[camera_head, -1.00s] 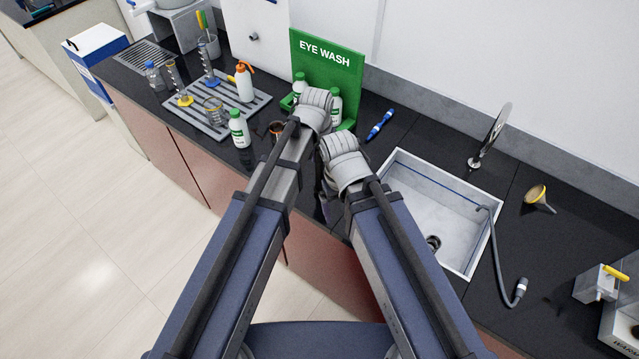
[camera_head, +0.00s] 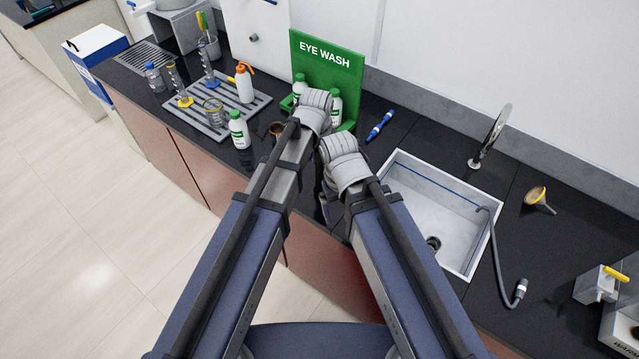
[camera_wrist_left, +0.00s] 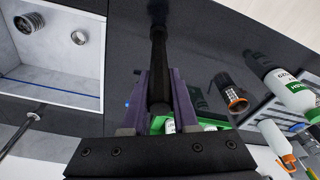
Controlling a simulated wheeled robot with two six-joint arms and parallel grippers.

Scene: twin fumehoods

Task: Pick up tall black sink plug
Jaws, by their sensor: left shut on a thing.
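My left gripper (camera_wrist_left: 160,85) shows in the left wrist view with its two purple fingers closed on a tall black sink plug (camera_wrist_left: 158,50). The plug is a slim dark column that widens at its far end, against the black worktop. Whether it touches the worktop I cannot tell. In the head view my arms hide the plug. My right gripper is hidden behind its own arm.
A white sink (camera_head: 455,225) lies to the right, with a tap (camera_head: 490,137) and a hose (camera_head: 497,255). Bottles stand near the green eye wash board (camera_head: 327,75). A grey rack (camera_head: 195,122) holds glassware. A blue pen-like thing (camera_head: 380,125) and a funnel (camera_head: 537,196) lie on the worktop.

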